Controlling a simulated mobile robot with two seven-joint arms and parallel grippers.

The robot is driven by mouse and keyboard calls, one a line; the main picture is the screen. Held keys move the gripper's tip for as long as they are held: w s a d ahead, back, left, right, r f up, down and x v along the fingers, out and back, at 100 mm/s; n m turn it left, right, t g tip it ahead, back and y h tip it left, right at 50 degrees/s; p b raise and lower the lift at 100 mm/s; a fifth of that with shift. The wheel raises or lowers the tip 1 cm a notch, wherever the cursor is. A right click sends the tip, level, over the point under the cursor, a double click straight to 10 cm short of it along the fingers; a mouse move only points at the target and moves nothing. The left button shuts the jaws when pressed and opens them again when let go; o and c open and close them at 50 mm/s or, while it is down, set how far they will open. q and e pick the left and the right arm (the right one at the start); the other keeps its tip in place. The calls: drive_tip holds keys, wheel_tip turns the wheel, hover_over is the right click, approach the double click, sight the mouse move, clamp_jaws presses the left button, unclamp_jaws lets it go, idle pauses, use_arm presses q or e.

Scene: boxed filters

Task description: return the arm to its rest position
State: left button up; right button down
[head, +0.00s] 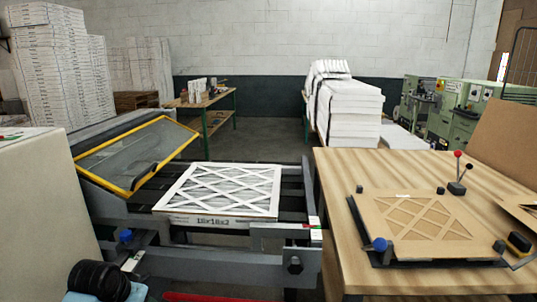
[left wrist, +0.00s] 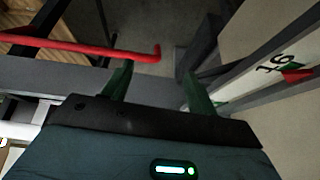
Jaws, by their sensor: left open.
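My left gripper (left wrist: 156,84) shows in the left wrist view, its two dark green fingers apart with nothing between them. A red bar (left wrist: 80,48) runs beyond the fingers on the left side, and grey floor shows past it. In the head view no gripper fingers are visible; a dark rounded part at the lower left edge may be my arm. My right gripper is in neither view.
A white lattice filter (head: 222,190) lies on the conveyor, beside a yellow-framed guard (head: 135,155). A wooden table (head: 345,270) at right bears a cardboard lattice frame (head: 420,218) in a fixture. A red bar (head: 205,297) crosses the bottom edge.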

use_arm(q)
drive_tip(key=s+d+f+t, duration=0.1)
drive_tip(key=s+d+f, duration=0.2)
drive_tip(key=s+f, duration=0.6)
drive_tip(key=s+d+f+t, duration=0.1)
drive_tip(key=s+d+f, duration=0.2)
drive_tip(key=s, duration=0.4)
drive_tip(key=s+d+f+t+h, duration=0.1)
drive_tip(key=s+d+f, duration=0.2)
drive_tip(key=s, duration=0.5)
drive_tip(key=s+d+f+m+t, duration=0.1)
drive_tip(key=s+d+f, duration=0.2)
drive_tip(key=s+f, duration=0.2)
drive_tip(key=s, duration=0.2)
drive_tip(key=shift+s+f+h, duration=0.15)
drive_tip(key=shift+s+h, duration=0.15)
